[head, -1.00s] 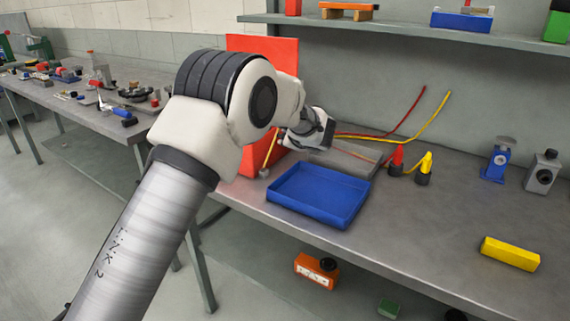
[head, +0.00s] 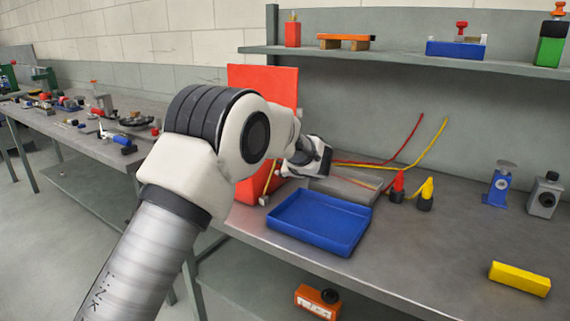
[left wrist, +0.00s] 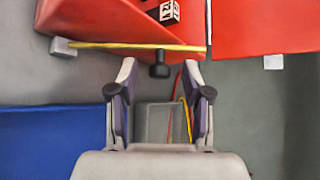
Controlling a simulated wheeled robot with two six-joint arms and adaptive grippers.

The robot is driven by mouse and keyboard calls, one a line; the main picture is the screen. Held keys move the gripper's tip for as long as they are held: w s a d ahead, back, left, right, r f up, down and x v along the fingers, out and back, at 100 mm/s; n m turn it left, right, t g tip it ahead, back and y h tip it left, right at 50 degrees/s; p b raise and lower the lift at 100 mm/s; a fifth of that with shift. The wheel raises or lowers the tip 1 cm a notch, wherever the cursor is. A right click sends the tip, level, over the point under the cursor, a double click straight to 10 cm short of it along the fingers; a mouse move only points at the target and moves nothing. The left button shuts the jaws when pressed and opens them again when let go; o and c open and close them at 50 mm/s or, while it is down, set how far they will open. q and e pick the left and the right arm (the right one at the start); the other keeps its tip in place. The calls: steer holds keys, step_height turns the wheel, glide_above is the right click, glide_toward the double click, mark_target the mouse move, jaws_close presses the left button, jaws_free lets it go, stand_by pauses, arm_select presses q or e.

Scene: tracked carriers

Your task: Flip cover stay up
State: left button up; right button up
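A red upright panel, which looks like the raised cover (head: 262,90), stands over a red box (head: 248,190) behind my left arm. A thin yellow rod, which looks like the stay (head: 269,176), shows beside the box. In the left wrist view the stay (left wrist: 110,45) lies nearly level across red surfaces, with a grey block at its left end. A black knob (left wrist: 160,71) sits just below the rod. My left gripper (head: 318,158) is open; in the left wrist view its fingertips (left wrist: 160,66) are either side of the knob, with gaps visible. My right gripper is out of view.
A blue tray (head: 320,220) lies in front of the box. A grey flat case (head: 350,188), red and yellow leads and two clips lie to the right. A shelf (head: 400,56) runs above.

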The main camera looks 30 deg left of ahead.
arm_select(q)
steer(key=v, duration=1.2)
